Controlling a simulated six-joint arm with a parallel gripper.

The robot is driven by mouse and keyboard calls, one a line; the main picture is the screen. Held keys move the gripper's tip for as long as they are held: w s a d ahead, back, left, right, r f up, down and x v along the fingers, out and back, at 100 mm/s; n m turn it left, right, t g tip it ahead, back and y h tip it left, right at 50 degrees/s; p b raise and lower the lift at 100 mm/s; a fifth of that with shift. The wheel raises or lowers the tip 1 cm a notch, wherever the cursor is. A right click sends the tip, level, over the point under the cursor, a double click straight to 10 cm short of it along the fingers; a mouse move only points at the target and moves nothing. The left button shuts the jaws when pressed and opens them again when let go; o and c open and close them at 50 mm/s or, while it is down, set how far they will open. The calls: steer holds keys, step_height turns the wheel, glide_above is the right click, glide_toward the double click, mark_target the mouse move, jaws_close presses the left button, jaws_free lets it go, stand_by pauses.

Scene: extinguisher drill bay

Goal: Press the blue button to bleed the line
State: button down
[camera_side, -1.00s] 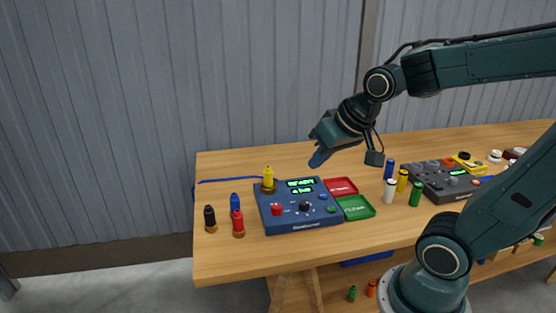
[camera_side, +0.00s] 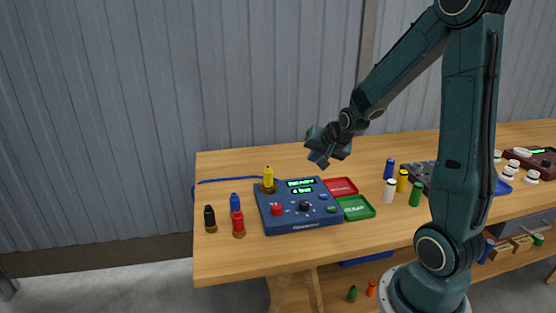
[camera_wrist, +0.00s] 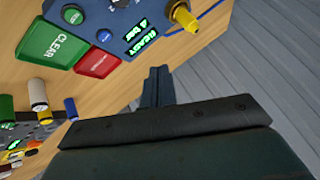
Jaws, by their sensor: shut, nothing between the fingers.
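The blue button (camera_side: 322,196) is a small round cap on the dark blue control panel (camera_side: 262,212), right of its lit green display (camera_side: 301,184). In the wrist view the blue button (camera_wrist: 104,35) sits between the display (camera_wrist: 143,33), reading "READY 4 bar", and the red tray (camera_wrist: 97,62). My gripper (camera_side: 320,161) is shut and empty, above and behind the panel, apart from it. In the wrist view its fingers (camera_wrist: 158,72) point toward the panel's far side, and nothing covers the button.
The green tray (camera_side: 355,206), marked CLEAR, and the red tray (camera_side: 341,186) adjoin the panel's right side. A yellow-topped fitting (camera_side: 268,179) stands at its back left corner. Red, blue and black bottles stand to the left, and several cylinders (camera_side: 390,191) to the right. The table's front is clear.

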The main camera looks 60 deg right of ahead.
mark_target(325, 197)
steer(key=s+d+f+m+h, duration=0.1)
steer(key=d+f+m, duration=0.2)
steer(key=d+f, duration=0.2)
steer(key=d, duration=0.2)
steer(key=shift+d+f+m, duration=0.25)
steer(key=shift+d+m, duration=0.05)
steer(key=shift+d, duration=0.1)
steer(key=shift+f, duration=0.2)
steer(key=shift+f, duration=4.2)
steer(key=shift+f, duration=0.15)
steer(key=shift+f, duration=0.3)
steer(key=shift+f, duration=0.45)
steer(key=shift+r, duration=0.9)
